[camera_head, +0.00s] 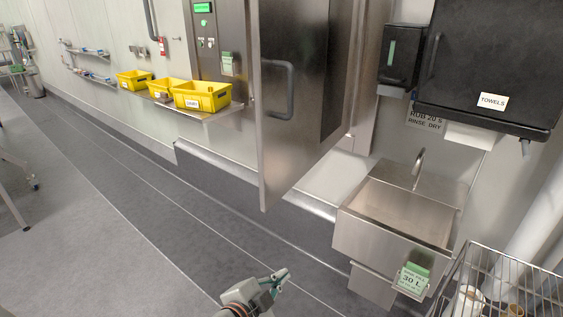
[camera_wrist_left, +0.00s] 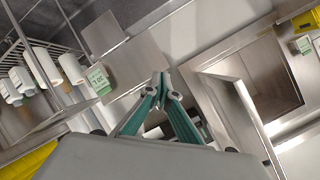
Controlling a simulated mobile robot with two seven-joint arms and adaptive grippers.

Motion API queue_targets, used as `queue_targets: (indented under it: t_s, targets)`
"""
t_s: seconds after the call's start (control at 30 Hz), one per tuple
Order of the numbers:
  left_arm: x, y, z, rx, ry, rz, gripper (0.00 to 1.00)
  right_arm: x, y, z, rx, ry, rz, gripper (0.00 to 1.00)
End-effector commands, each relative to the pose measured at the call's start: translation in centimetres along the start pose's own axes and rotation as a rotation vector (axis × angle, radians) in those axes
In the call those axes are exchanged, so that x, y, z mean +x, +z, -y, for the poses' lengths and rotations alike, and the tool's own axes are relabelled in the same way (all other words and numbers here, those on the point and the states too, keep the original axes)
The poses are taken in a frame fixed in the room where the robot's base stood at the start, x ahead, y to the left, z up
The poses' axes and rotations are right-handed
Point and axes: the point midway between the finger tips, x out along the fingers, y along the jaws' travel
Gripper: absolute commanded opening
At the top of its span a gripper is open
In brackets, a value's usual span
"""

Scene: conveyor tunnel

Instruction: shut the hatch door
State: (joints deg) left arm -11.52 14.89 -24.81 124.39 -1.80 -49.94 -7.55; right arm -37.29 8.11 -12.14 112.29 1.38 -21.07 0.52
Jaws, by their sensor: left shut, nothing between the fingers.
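The hatch door (camera_head: 273,165) is a tall stainless panel in the middle of the head view. It stands swung out from the wall, open, with a dark bow handle (camera_head: 291,90) on its face. The wrist view shows a steel-framed recess (camera_wrist_left: 270,80) that looks like the hatch opening, with a panel edge beside it. My left gripper (camera_head: 281,274) is low in front of the door, apart from it, over the floor. Its green fingers meet at the tips in the wrist view (camera_wrist_left: 160,84), shut and empty. My right gripper is not in view.
A steel sink (camera_head: 395,215) stands right of the door, with a towel dispenser (camera_head: 490,65) above. A wire basket (camera_head: 505,285) is at the lower right. Yellow bins (camera_head: 203,96) sit on a wall shelf to the left.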

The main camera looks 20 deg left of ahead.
Motion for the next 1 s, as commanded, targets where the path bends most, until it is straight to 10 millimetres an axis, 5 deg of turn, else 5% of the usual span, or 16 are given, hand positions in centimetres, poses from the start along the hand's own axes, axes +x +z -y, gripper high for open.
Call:
queue_targets:
  t_s: [0.2,0.4,0.67,1.0]
  targets:
    - [-0.8,-8.9,9.9,0.377,-0.189,-0.031,0.0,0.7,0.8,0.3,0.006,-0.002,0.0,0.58]
    - [-4.1,-14.0,16.7,0.624,-0.366,0.006,0.0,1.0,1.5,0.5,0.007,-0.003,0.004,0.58]
    - [-6.2,-16.1,19.9,0.733,-0.459,0.043,0.0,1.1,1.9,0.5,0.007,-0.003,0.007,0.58]
    - [-1.8,-16.6,22.0,0.735,-0.462,0.048,0.0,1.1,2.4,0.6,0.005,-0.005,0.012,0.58]
